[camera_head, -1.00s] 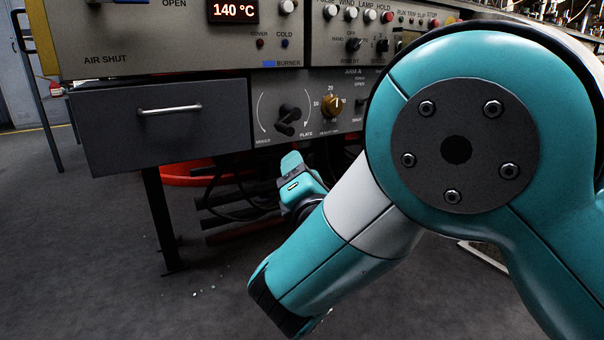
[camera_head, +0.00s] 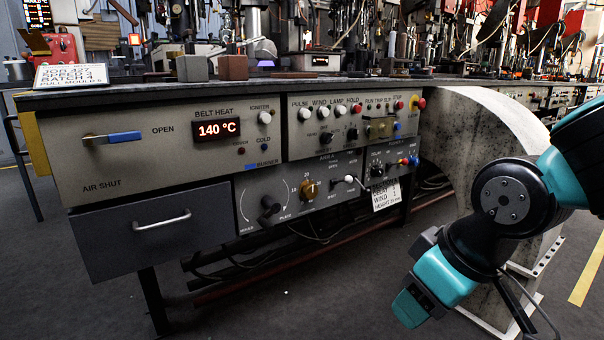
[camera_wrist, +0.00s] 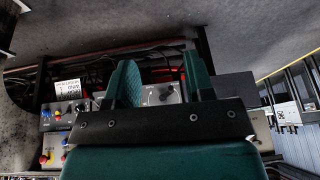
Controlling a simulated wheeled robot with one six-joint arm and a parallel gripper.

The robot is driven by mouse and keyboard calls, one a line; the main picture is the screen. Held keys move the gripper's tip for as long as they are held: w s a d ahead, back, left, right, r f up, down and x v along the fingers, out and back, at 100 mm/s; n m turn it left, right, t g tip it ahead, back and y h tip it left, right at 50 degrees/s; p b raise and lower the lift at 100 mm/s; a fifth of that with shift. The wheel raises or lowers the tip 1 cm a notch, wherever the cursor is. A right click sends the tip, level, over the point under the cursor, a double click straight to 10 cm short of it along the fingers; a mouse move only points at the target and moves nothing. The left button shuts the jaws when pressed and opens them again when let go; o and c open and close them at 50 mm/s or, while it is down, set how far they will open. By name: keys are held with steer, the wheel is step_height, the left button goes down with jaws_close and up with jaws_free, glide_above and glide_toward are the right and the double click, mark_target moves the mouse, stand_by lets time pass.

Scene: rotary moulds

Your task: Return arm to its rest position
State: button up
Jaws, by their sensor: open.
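My arm is folded at the right of the head view, in front of the control bench (camera_head: 62,160). My gripper (camera_head: 408,308) is at the arm's low end, pointing down and left, clear of the bench front. In the wrist view my gripper (camera_wrist: 158,78) shows two green fingers spread apart with nothing between them. The picture there is upside down, with the bench's control panels beyond the fingers.
A grey drawer (camera_head: 135,232) with a handle juts from the bench's left side. A card (camera_head: 385,195) hangs from the panel. A curved, stained metal piece (camera_head: 480,130) stands behind my arm. Open floor (camera_head: 270,310) lies in front of the bench.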

steer(key=s+r+g+y+p, duration=0.1)
steer(key=s+r+g+p, duration=0.2)
steer(key=s+r, duration=0.45)
step_height(320, 180, up, 36)
steer(key=s+p, duration=0.2)
steer(key=p, duration=3.5)
steer(key=shift+s, duration=0.2)
steer(key=shift+r, duration=0.1)
